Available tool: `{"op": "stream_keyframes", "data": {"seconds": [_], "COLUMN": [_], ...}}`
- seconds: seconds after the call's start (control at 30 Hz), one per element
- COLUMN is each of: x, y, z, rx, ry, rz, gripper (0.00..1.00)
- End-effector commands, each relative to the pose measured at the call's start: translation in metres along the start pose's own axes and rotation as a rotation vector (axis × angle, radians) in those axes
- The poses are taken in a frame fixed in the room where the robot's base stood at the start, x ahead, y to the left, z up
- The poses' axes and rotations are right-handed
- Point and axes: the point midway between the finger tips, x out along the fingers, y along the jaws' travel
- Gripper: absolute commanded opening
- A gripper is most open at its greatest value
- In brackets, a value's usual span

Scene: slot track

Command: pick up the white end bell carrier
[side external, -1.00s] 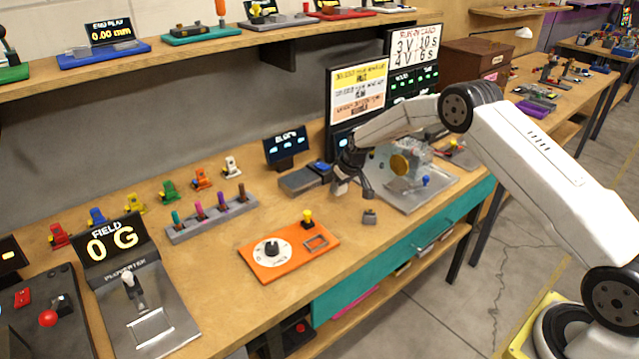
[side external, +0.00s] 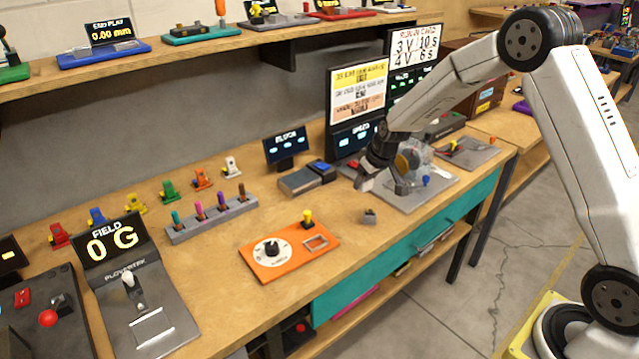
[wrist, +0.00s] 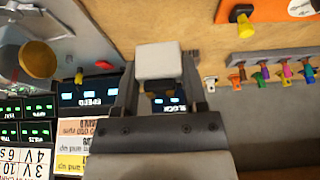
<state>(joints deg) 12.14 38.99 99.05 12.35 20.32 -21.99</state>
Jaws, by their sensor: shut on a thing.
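A white carrier (side external: 231,167) stands at the right end of a row of coloured carriers on the bench in the side view. It also shows small in the wrist view (wrist: 210,83), apart from my gripper. My gripper (side external: 383,184) is over the left part of the grey metal plate, well to the right of that carrier. In the wrist view my gripper (wrist: 157,78) is shut on a pale block (wrist: 155,60) between its fingers. I cannot tell what this block is. The side view does not show it clearly.
The metal plate (side external: 437,192) bears a motor-like fixture. A small grey block (side external: 369,216) lies in front of it. An orange dial board (side external: 265,262) and a pen rack (side external: 180,235) stand to the left. Sign boards (side external: 357,95) rise behind.

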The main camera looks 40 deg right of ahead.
Motion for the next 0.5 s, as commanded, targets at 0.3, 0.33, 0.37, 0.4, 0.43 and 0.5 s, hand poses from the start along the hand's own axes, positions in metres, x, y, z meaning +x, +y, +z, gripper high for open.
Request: {"op": "stream_keyframes", "data": {"seconds": [0.3, 0.33, 0.37, 0.4, 0.43, 0.5], "x": [-0.020, -0.020, -0.021, -0.022, -0.022, -0.023], "y": [-0.003, -0.003, -0.004, -0.004, -0.004, -0.004], "z": [0.018, 0.019, 0.020, 0.021, 0.021, 0.021], "rx": [0.002, 0.002, 0.002, 0.001, 0.001, 0.001], "ry": [0.002, 0.001, 0.001, 0.000, 0.000, 0.001], "rz": [0.000, 0.000, 0.000, 0.000, 0.000, 0.000], "gripper": [0.00, 0.00, 0.00, 0.00, 0.00, 0.00]}}
